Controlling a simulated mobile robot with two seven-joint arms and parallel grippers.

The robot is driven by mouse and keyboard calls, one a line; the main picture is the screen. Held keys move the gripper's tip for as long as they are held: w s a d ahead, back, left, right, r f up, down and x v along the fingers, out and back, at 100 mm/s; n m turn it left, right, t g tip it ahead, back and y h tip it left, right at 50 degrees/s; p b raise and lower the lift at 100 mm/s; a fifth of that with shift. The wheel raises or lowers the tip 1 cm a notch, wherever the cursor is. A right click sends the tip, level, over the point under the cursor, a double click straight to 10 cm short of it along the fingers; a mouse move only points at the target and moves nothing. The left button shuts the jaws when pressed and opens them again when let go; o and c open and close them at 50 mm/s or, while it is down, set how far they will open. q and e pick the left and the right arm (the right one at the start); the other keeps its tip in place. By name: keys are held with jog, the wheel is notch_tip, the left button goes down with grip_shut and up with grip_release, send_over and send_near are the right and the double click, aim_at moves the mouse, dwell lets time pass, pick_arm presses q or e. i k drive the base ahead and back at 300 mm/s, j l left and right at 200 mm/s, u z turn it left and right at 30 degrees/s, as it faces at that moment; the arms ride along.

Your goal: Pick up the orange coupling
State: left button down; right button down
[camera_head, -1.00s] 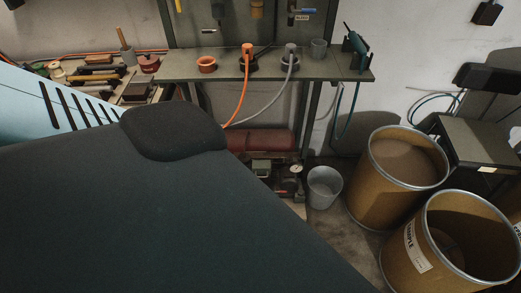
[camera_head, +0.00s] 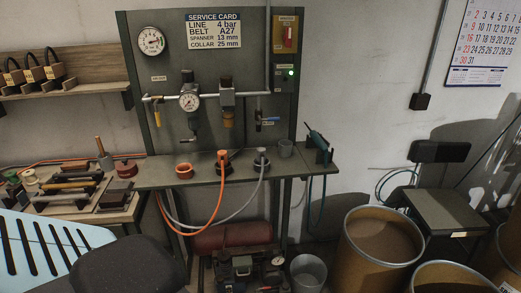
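The orange coupling (camera_head: 222,156) stands upright in a dark round holder on the grey bench shelf (camera_head: 205,180), with an orange hose (camera_head: 219,200) running down from it over the front edge. A grey coupling (camera_head: 260,155) with a grey hose stands in a similar holder just to its right. Neither of my grippers shows in the head view, so I cannot see where they are relative to the coupling.
An orange ring-shaped cup (camera_head: 184,171), a grey cup (camera_head: 285,148) and a green tool (camera_head: 319,145) share the shelf. A gauge panel (camera_head: 170,120) rises behind. Brown drums (camera_head: 382,240) and a grey bucket (camera_head: 308,270) stand below right. Tools lie at left.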

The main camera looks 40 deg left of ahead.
aim_at(221, 154)
jog(key=u, duration=1.6)
